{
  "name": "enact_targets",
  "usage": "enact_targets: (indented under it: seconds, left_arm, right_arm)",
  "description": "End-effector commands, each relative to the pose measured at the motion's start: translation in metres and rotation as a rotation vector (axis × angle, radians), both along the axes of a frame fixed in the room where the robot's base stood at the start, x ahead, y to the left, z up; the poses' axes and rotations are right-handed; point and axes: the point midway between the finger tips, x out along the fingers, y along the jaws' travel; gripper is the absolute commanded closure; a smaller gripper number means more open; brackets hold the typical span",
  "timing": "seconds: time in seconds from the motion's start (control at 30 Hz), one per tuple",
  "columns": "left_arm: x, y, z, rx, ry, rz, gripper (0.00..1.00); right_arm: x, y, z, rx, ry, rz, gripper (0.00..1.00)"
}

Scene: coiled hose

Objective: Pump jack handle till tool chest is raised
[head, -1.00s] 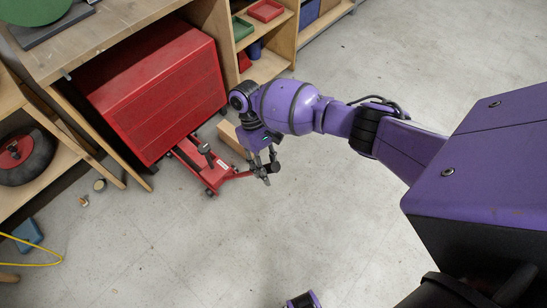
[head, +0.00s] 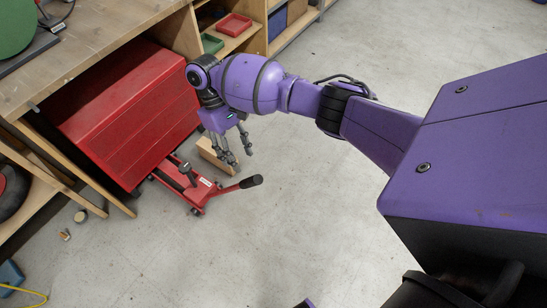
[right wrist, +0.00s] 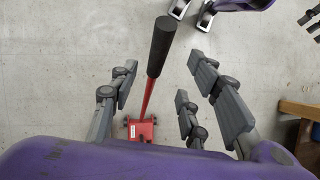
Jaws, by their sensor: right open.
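The red tool chest (head: 130,115) sits under the workbench at the left of the head view. The red jack (head: 203,190) stands on the floor at its front edge; whether it touches the chest is unclear. Its handle, with a black grip (head: 250,182), slopes outward to the right. My right gripper (head: 237,155) is open and empty, above and behind the handle in the picture. In the right wrist view the grip (right wrist: 161,45) appears between the spread fingers, with no clear contact. A purple part at the bottom edge may be my left gripper, mostly cut off.
A wooden block (head: 214,156) lies on the floor behind the jack, partly behind my right fingers. The workbench (head: 85,45) overhangs the chest. Shelves with trays (head: 234,24) stand at the back. The floor in front of and right of the jack is clear.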

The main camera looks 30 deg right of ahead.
Motion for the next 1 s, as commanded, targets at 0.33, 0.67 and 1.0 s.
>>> enact_targets:
  seconds: [0.33, 0.67, 1.0]
  left_arm:
    - [0.000, 0.000, 0.000, 0.000, 0.001, 0.000, 0.57]
    - [0.012, 0.000, 0.025, 0.000, -0.028, 0.003, 0.57]
    - [0.010, 0.000, 0.028, -0.006, -0.032, 0.010, 0.57]
  right_arm:
    - [0.007, 0.001, 0.013, 0.000, -0.002, 0.001, 0.57]
    - [-0.016, 0.005, 0.013, -0.095, -0.032, 0.144, 0.57]
    - [-0.033, 0.015, -0.031, -0.160, -0.147, 0.342, 0.57]
